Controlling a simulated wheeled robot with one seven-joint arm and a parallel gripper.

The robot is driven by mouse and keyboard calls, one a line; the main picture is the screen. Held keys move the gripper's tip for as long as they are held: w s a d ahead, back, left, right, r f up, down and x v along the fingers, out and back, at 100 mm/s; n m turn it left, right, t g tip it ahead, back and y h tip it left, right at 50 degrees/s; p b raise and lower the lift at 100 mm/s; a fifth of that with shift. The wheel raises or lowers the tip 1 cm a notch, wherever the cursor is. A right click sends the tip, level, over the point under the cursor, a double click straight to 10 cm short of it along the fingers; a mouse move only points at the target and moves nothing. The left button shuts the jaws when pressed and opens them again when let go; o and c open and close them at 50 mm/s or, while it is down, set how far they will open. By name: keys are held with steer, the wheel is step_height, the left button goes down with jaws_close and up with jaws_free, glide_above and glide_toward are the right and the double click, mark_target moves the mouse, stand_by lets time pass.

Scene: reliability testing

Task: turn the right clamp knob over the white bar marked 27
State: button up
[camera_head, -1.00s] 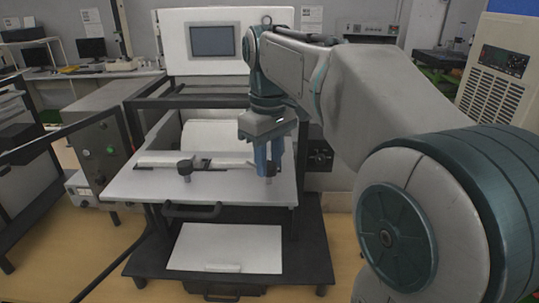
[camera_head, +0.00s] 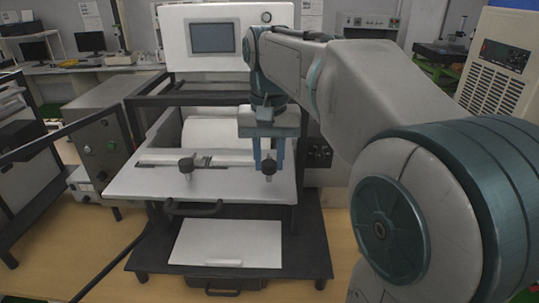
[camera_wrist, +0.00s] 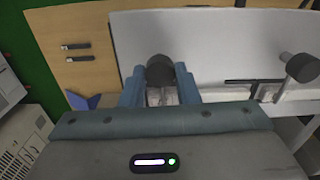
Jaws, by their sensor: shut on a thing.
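The right clamp knob (camera_head: 269,168) is dark and round, at the right end of the white bar (camera_head: 222,158) on the grey plate (camera_head: 140,184). It also shows in the wrist view (camera_wrist: 160,69), between the blue fingers. My gripper (camera_head: 268,171) points down over it and is shut on it, one finger on each side. The fingers hide part of the knob's sides and stem. The left clamp knob (camera_head: 187,165) stands upright farther left on the bar, apart from my gripper; the wrist view shows it at right (camera_wrist: 302,67). No marking on the bar is readable.
A white roll-shaped part (camera_head: 225,133) lies behind the bar, inside a black frame. A white panel with a screen (camera_head: 211,38) rises behind. A black handle (camera_head: 192,209) is at the plate's front edge. The plate's front part is clear.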

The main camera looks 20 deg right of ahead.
mark_target(270, 163)
steer(key=shift+m, duration=0.4)
steer(key=o, duration=1)
steer(key=shift+c, duration=0.2)
steer(key=shift+r, duration=0.1)
step_height(270, 163, up, 14)
steer(key=shift+p, duration=0.35)
